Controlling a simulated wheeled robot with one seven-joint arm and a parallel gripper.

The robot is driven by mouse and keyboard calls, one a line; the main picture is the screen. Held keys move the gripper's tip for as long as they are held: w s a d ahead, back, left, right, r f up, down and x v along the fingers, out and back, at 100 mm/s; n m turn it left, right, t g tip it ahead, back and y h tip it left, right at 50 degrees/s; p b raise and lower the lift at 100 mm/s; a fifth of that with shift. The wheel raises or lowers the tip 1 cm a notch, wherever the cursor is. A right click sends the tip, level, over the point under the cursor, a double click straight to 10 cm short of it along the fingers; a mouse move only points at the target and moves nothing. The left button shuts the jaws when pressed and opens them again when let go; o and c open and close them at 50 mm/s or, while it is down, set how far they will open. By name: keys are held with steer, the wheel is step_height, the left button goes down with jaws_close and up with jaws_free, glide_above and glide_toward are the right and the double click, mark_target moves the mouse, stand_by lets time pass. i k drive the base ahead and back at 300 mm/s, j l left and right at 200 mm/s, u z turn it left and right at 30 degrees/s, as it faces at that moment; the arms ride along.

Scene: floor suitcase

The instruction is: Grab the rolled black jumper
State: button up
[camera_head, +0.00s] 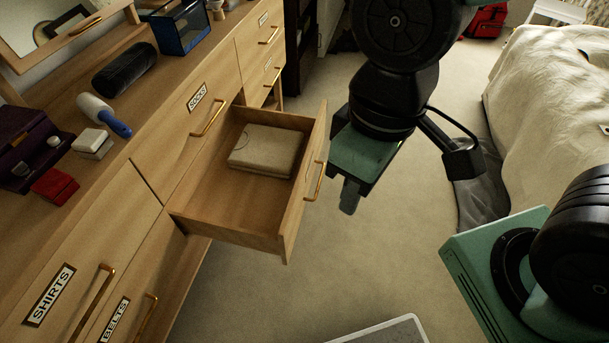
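A dark, rolled, cylinder-shaped bundle (124,70), which looks like the rolled black jumper, lies on the dresser top at the upper left. My gripper (350,197) hangs over the floor just right of the open drawer, well apart from the bundle. It points downward, and my own wrist hides most of it. Only a dark fingertip part shows, so I cannot tell whether it is open or shut. Nothing held is visible.
An open drawer (232,205) juts from the dresser, holding a folded beige item (267,149). A lint roller (103,115), purple box (30,147) and blue-edged case (180,27) stand near the bundle. A bed (545,90) is at right. Carpet between is mostly clear.

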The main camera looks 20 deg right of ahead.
mark_target(118, 75)
steer(key=u, duration=0.85)
steer(key=i+l+u, duration=0.2)
steer(key=l+u, duration=0.15)
steer(key=u, duration=0.15)
steer(key=i+l+u, duration=0.1)
steer(key=l+u, duration=1.1)
steer(key=l, duration=1.35)
steer(key=k, duration=0.1)
